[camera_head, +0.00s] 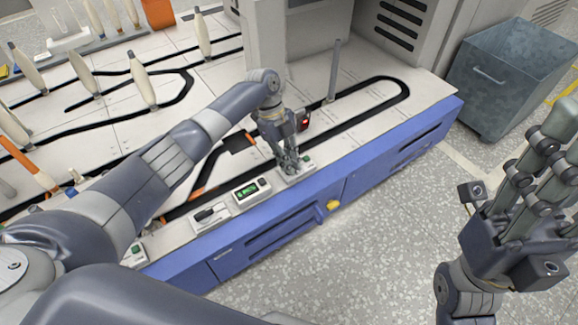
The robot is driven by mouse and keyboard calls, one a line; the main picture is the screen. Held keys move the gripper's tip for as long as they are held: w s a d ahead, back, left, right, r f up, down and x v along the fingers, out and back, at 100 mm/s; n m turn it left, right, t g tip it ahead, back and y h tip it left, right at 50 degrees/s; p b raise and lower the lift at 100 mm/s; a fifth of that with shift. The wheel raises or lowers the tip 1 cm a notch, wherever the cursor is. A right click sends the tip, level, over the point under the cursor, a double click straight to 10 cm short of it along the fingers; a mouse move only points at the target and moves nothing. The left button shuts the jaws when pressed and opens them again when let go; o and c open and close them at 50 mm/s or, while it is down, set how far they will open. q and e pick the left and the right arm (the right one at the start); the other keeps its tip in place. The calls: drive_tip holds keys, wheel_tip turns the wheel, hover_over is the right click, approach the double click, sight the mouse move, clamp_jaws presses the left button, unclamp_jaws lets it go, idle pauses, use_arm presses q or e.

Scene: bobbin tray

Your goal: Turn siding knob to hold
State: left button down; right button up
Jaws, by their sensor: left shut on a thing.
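My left gripper (289,168) points down at a small white control box (300,175) on the front edge of the machine. It is shut on the siding knob, which its fingers hide. How the knob is turned cannot be seen. A small green spot shows on the box beside the fingers. My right gripper (545,165) is open and empty at the right, fingers up, over the floor and away from the machine.
Left along the edge are a green-lit display (249,190) and a box with a black lever (211,215). A yellow knob (333,205) is on the blue front. A grey post (334,70) stands behind the gripper. A grey bin (510,75) stands at right.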

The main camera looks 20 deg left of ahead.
use_arm(q)
drive_tip(key=shift+f+m+g+y+b, duration=0.1)
drive_tip(key=shift+m+g+y+b, duration=0.2)
drive_tip(key=shift+m+b, duration=0.5)
drive_tip(key=shift+m, duration=0.3)
drive_tip(key=c, duration=1.6)
unclamp_jaws()
drive_tip(key=shift+c, duration=0.2)
drive_tip(key=v, duration=1.2)
